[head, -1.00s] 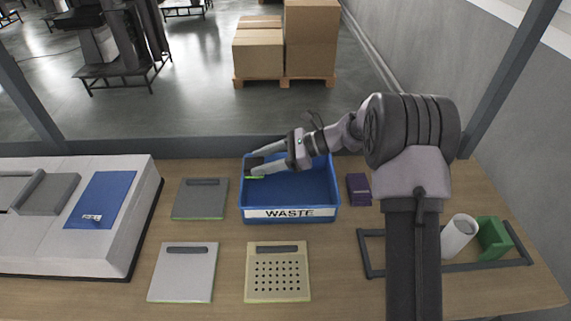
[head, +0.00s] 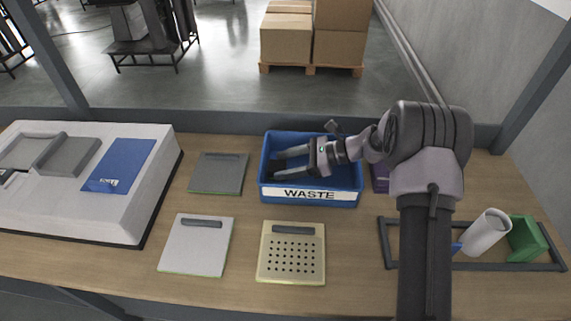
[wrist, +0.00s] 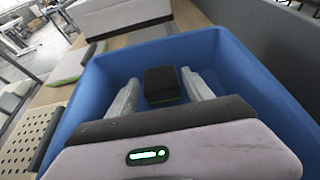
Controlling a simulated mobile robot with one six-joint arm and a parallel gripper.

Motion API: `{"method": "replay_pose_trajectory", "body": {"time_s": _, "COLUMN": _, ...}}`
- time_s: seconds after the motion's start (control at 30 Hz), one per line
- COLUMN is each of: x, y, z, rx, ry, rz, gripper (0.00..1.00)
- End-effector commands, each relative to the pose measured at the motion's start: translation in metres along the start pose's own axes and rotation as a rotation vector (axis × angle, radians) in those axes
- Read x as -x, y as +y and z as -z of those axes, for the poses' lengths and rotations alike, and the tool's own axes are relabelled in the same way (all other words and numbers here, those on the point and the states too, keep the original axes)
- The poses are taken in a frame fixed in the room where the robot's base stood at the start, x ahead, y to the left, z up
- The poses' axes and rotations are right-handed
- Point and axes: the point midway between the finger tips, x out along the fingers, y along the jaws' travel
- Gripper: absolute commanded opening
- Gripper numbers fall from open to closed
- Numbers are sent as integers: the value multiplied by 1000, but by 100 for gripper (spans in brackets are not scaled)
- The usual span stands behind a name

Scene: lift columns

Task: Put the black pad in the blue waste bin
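The blue waste bin (head: 312,197), with a white WASTE label, stands at the back middle of the bench; its walls fill much of the wrist view (wrist: 240,75). The black pad (wrist: 162,83) lies inside the bin in the wrist view, with a thin green edge on its near side. My gripper (head: 277,162) reaches into the bin from the right. Its two pale fingers (wrist: 161,92) are spread, with a visible gap on each side of the pad. In the head view the pad is hard to make out against the dark bin interior.
A dark grey pad (head: 218,173), a light grey pad (head: 197,247) and a beige perforated plate (head: 291,255) lie left and in front of the bin. A purple block (head: 380,178) is right of it. A framed area (head: 387,245) holds a white cylinder (head: 486,233) and green block (head: 526,238).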

Motion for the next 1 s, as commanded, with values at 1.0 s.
{"method": "replay_pose_trajectory", "body": {"time_s": 1.0, "x": 122, "y": 0, "z": -4, "rx": 1, "ry": 1, "rz": 0, "gripper": 70}}
